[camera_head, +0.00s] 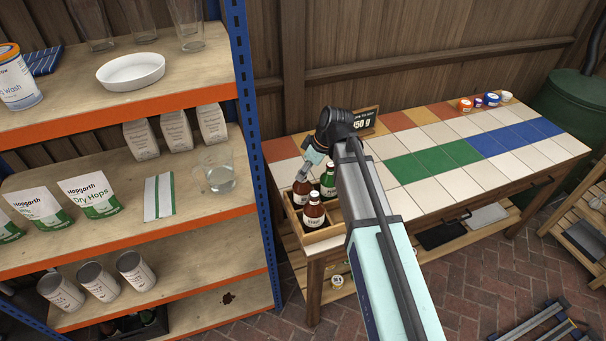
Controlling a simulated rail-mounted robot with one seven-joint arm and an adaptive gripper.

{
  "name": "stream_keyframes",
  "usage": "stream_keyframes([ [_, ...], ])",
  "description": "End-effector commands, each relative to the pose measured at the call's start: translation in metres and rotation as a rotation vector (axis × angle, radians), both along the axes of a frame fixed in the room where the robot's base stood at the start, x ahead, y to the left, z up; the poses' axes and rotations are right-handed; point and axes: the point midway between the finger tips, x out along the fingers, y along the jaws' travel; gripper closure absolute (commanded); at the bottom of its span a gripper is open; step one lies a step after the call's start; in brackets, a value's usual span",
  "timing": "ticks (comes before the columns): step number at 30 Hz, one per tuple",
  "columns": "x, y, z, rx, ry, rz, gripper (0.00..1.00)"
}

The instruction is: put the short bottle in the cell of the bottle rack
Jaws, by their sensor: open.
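The wooden bottle rack (325,233) stands at the left end of the tiled table. Three bottles stand upright in it: a brown bottle at the back left (302,191), a green bottle at the back right (328,182) and a brown bottle at the front (313,214). The back-left brown bottle looks the shortest; I cannot be sure it is the short bottle. My gripper (301,174) is open, pointing down at the top of this bottle. Whether the fingers touch its neck cannot be told. The rack's right part is hidden by my arm.
A dark sign (365,121) stands behind my arm. Small jars (465,105) stand at the table's far edge. The tiled tabletop (480,180) is mostly clear. A blue-and-orange shelf unit (253,130) with bags, cans and glassware stands close on the left.

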Motion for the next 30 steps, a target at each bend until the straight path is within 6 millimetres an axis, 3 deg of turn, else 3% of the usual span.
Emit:
stream_keyframes([
  [9,-0.007,-0.02,0.051,0.001,-0.003,-0.001,0.41],
  [15,-0.011,-0.029,0.075,0.0,-0.002,0.001,0.41],
  [30,-0.014,-0.033,0.086,0.0,0.0,0.0,0.41],
])
